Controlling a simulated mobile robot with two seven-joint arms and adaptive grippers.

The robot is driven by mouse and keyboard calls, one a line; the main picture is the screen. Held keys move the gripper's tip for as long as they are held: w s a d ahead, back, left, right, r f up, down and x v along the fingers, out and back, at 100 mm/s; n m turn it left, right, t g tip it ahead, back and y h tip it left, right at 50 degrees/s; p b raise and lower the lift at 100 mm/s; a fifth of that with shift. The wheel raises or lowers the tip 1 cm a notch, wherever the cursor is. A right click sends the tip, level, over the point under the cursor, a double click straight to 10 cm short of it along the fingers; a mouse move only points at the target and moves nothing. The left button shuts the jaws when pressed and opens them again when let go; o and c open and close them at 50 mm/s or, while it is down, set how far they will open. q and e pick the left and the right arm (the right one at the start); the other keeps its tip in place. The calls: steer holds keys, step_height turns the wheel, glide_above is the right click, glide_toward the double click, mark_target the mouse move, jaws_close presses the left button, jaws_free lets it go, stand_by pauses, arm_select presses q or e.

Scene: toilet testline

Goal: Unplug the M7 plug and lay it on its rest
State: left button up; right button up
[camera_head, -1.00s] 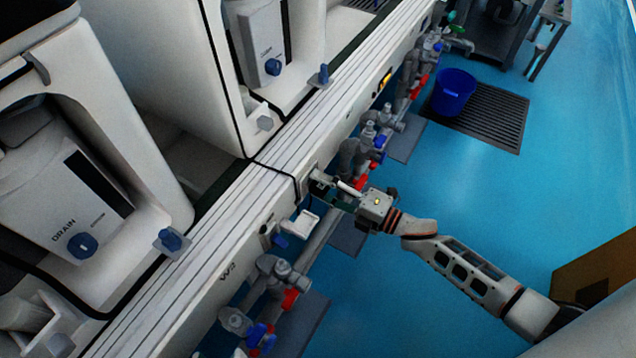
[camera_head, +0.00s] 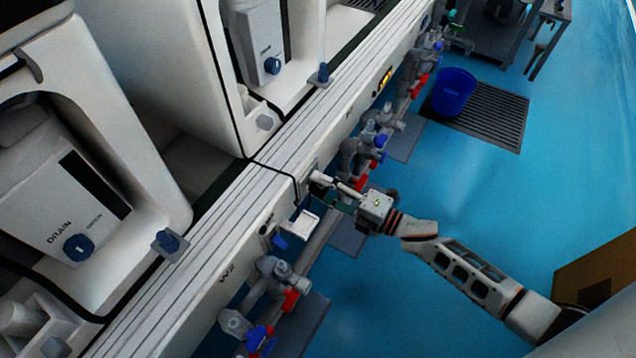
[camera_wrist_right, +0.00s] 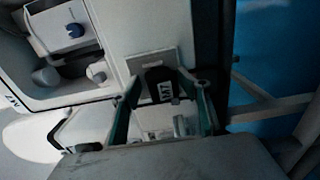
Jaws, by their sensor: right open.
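The M7 plug (camera_wrist_right: 162,90) is black with a white M7 label. In the right wrist view it sits against a pale grey plate (camera_wrist_right: 152,62) on the white panel, apparently plugged in. My right gripper (camera_wrist_right: 164,98) has its two green-edged fingers apart, one on each side of the plug; contact cannot be made out. In the head view my right gripper (camera_head: 333,192) reaches the front of the white rail from the right, and its fingers partly hide the plug. A small white bracket (camera_head: 303,224) sticks out just below; whether it is the rest is unclear. My left gripper is out of view.
Grey pipe fittings with red and blue parts (camera_head: 276,277) line the bench front on both sides of my gripper. White toilet units (camera_head: 75,190) stand behind the rail (camera_head: 215,215). A blue bucket (camera_head: 453,92) stands on a floor grate. The blue floor at right is open.

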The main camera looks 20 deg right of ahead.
steer(key=shift+f, duration=0.15)
jaws_close()
steer(key=shift+s+d, duration=0.1)
stand_by(0.3)
steer(key=shift+v, duration=2.85)
